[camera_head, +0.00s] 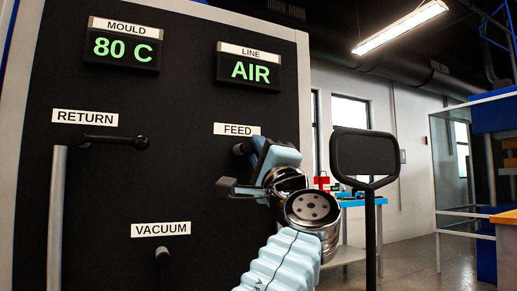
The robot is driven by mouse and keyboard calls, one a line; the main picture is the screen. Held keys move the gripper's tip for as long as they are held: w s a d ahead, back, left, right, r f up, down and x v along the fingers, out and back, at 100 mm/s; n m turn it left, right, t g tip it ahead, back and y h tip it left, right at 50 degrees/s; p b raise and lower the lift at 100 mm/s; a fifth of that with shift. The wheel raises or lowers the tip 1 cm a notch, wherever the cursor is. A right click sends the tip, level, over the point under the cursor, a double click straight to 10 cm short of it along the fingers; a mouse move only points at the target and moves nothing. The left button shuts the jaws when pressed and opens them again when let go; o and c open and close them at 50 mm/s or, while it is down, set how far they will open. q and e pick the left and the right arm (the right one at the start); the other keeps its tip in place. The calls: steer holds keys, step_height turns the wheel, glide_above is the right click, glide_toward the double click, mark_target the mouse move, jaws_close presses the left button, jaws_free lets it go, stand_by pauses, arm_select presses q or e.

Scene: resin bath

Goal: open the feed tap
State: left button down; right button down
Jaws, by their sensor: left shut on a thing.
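The feed tap (239,149) is on the black panel (190,200), just below the white label reading FEED (237,129). Only a small dark part of the tap shows; my gripper hides the rest, so its handle's angle cannot be told. My left gripper (243,172) is at the tap, shut on its handle, with its light blue and dark body in front of the panel. The LINE display (250,68) above the tap reads AIR in green. My right gripper is not in view.
The VACUUM tap (163,254) is lower down. The MOULD display (122,46) reads 80 C. A dark paddle-shaped board on a post (365,154) stands close right of my arm.

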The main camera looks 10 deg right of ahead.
arm_select(q)
steer(key=shift+r+n+y+p, duration=0.15)
steer(key=shift+n+y+p, duration=0.15)
steer(key=shift+n+y, duration=0.6)
steer(key=shift+n+g, duration=0.3)
steer(key=shift+n, duration=0.1)
steer(key=c, duration=1.3)
jaws_free()
steer(key=b+v, duration=0.6)
steer(key=v, duration=0.7)
steer(key=shift+s+d+f, duration=0.1)
steer(key=shift+s+f, duration=0.2)
